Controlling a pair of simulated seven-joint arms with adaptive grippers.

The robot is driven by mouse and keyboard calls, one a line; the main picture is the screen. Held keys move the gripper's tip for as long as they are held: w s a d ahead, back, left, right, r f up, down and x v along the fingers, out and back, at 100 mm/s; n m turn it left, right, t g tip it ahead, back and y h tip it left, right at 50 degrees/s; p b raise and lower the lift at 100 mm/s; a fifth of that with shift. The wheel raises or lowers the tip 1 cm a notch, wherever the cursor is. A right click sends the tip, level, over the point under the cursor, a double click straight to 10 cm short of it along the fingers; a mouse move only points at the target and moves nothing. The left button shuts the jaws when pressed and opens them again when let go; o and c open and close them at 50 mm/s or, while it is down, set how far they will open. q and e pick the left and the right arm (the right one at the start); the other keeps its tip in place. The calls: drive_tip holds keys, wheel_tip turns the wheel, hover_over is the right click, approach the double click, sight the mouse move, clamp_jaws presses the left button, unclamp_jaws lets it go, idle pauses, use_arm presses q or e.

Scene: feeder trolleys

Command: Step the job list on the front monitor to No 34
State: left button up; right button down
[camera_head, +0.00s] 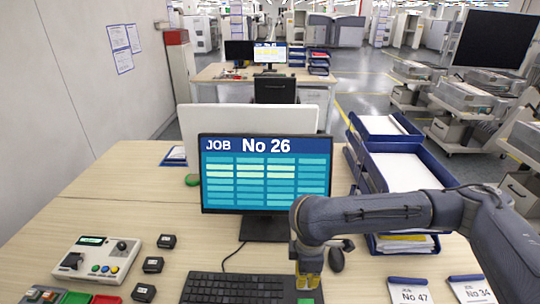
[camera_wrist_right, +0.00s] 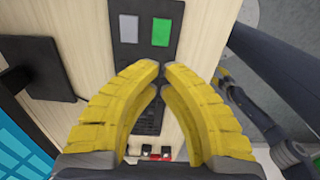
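The front monitor (camera_head: 266,172) shows "JOB No 26" above rows of light bars. The dark keyboard (camera_head: 232,289) lies in front of it. A green key (camera_head: 306,301) is at the keyboard's right end; the right wrist view shows this green key (camera_wrist_right: 161,32) beside a grey key (camera_wrist_right: 128,28). My right gripper (camera_head: 308,284) is over the keyboard's right end. In its wrist view its yellow fingers (camera_wrist_right: 161,66) have their tips almost together, with nothing between them. The green key lies beyond the tips; contact is not visible. A small yellow part, perhaps my left gripper (camera_wrist_right: 226,78), shows past the table edge.
Cards marked No 47 (camera_head: 409,291) and No 34 (camera_head: 472,289) lie at the right. A control box (camera_head: 97,259) and several black buttons stand at the left. Blue paper trays (camera_head: 402,150) stand behind my right arm. A mouse (camera_head: 336,259) is close to the gripper.

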sight(302, 301)
drive_tip(key=c, duration=2.1)
unclamp_jaws()
drive_tip(key=shift+d+r, duration=0.2)
drive_tip(key=shift+r, duration=0.55)
clamp_jaws()
wheel_tip(302, 301, down, 14)
